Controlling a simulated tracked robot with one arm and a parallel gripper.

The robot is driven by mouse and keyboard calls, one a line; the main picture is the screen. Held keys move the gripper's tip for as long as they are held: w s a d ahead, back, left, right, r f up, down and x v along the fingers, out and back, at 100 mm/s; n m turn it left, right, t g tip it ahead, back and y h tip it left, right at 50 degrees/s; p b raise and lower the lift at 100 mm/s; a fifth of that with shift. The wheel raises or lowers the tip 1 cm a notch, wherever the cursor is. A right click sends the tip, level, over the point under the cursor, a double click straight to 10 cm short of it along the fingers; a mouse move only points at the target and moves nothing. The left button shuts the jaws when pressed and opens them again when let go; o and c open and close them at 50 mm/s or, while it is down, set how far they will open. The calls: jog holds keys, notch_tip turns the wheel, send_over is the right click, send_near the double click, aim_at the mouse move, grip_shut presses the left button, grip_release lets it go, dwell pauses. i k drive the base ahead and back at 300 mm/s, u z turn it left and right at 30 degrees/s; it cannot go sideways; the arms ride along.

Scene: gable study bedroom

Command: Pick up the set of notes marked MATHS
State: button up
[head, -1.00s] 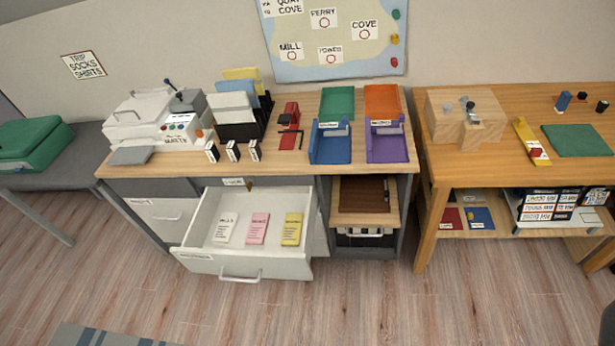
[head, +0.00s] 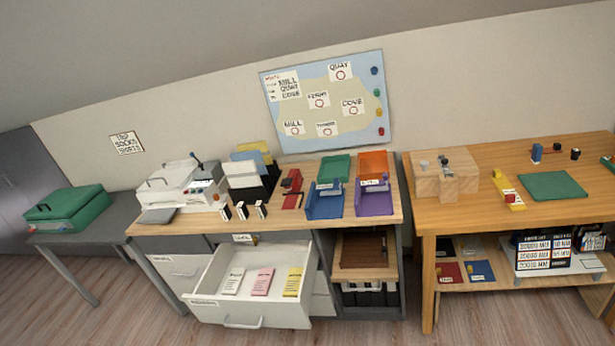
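Three sets of notes lie side by side in an open white drawer (head: 215,312) below the desk. The left set is white (head: 232,282), the middle one pink (head: 262,281) and the right one yellow (head: 293,281). Each has dark lettering on top, too small to read, so I cannot tell which is marked MATHS. They lie apart from each other. My gripper is not in view.
The desk (head: 285,226) above the drawer holds a white machine (head: 188,188), blue (head: 325,207) and purple (head: 375,204) trays and small blocks. A wooden table (head: 480,215) stands right, a grey bench (head: 100,221) left. Floor shows in front.

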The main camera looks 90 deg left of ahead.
aim_at(292, 283)
jog(key=z, duration=0.05)
jog(key=i, duration=3.25)
jog(key=u, duration=4.25)
jog(key=i, duration=0.6)
jog(key=u, duration=0.15)
